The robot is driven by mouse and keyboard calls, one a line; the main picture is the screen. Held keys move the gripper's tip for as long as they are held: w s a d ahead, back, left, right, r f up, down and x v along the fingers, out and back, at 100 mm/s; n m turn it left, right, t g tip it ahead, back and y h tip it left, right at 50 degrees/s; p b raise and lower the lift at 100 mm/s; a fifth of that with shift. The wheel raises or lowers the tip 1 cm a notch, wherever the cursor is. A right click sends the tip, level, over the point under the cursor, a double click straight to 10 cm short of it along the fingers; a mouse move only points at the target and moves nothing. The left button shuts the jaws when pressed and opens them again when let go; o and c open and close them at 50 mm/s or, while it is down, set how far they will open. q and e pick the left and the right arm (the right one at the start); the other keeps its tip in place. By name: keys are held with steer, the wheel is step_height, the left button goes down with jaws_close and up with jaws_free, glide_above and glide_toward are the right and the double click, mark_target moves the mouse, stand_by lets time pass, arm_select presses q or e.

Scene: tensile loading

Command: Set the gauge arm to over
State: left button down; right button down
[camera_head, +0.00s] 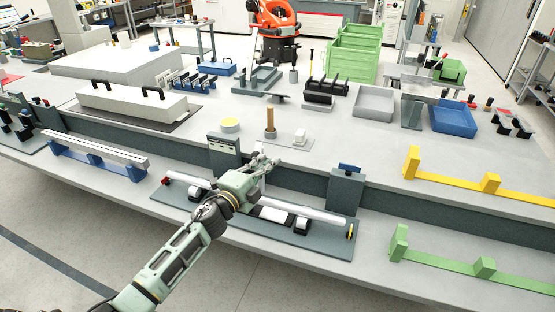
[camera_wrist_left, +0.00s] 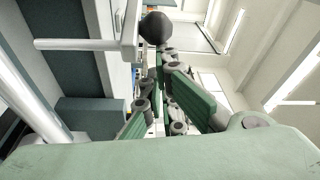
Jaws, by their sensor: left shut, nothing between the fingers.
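My left gripper (camera_head: 264,160) is shut and empty, above the test fixture's dark base plate (camera_head: 330,240) at the bench's front. A long white bar (camera_head: 315,213) lies across that fixture, and my gripper hides part of its middle. In the left wrist view, a thin white rod (camera_wrist_left: 80,44) meets a pale upright piece with a dark round knob (camera_wrist_left: 156,28). This may be the gauge arm, but I cannot tell its setting. The closed fingers (camera_wrist_left: 158,62) lie just below the knob in the picture; whether they touch it is unclear. My right gripper is out of view.
A dark block with a blue top (camera_head: 347,180) stands behind the bar's right end. A dark box with a display (camera_head: 223,148) stands behind its left part. Yellow (camera_head: 455,189) and green (camera_head: 450,263) racks lie to the right. A blue-based rack (camera_head: 95,160) lies left.

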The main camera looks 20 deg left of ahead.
arm_select(q)
steer(key=shift+s+a+f+m+g+h+b, duration=0.1)
steer(key=shift+s+a+m+g+h+b, duration=0.15)
steer(key=shift+a+h, duration=0.3)
steer(key=shift+s+a+r+m+h+b, duration=0.1)
steer(key=shift+s+a+m+h, duration=0.25)
steer(key=shift+a, duration=0.25)
steer(key=shift+s+a+f+m+g+h+b, duration=0.1)
steer(key=shift+s+a+m+g+h+b, duration=0.15)
steer(key=shift+a+h, duration=0.3)
steer(key=shift+a, duration=0.1)
